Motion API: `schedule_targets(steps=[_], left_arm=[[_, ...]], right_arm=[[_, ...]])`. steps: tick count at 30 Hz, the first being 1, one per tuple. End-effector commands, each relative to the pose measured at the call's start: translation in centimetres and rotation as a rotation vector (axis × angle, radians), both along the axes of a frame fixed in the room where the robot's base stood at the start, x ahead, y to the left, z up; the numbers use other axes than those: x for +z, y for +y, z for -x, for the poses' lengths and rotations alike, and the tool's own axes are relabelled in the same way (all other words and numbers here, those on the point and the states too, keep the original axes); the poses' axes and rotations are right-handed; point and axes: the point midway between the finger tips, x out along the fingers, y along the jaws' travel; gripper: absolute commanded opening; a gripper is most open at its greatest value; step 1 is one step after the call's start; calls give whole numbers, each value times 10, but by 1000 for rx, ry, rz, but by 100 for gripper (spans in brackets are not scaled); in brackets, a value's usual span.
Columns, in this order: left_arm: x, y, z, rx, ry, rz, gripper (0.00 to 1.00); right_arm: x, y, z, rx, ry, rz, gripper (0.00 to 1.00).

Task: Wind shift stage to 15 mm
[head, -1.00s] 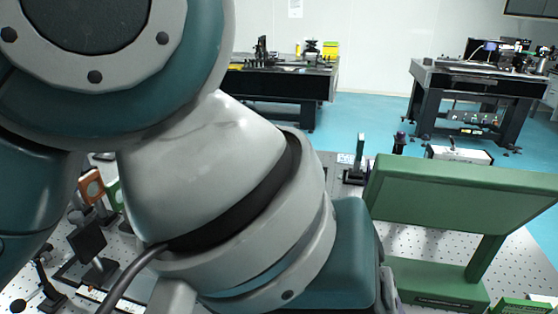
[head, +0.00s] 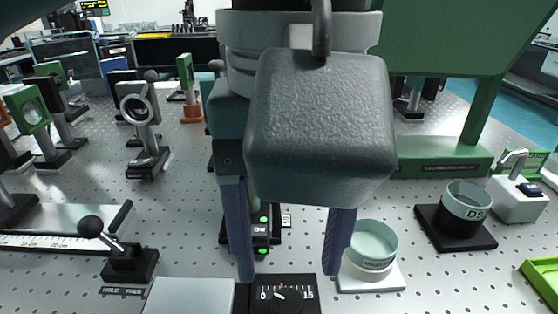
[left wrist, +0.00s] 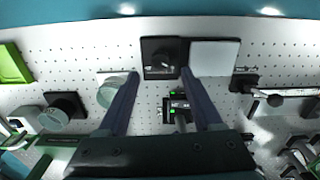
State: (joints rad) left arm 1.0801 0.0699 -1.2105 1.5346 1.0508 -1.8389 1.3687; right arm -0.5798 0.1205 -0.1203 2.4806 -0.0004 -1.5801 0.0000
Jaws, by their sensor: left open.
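A black dial unit (head: 284,296) with a scale marked 0 to 15 and a round knob is at the bottom centre of the head view, cut off by the frame edge. The knob's white pointer mark is turned toward the left, 0 side; its exact reading is too small to tell. In the left wrist view the black dial unit (left wrist: 160,58) sits just beyond the fingertips. My left gripper (head: 290,279) is open and empty, pointing down, its two blue fingers either side of the dial's line. It also shows in the left wrist view (left wrist: 160,74).
A pale plate (head: 188,297) adjoins the dial on the left, near a black lever marked HOLD FREE (head: 126,259). A pale green cup (head: 373,244) stands close to the right finger. A switch box with green lights (head: 262,232) is behind the fingers. A green stand (head: 440,165) is at right.

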Motion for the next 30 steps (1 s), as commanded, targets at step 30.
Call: schedule_targets(steps=[30], left_arm=[[-60, 0, 0, -2, -2, 2, 31]], right_arm=[[-13, 0, 0, -2, 1, -1, 67]])
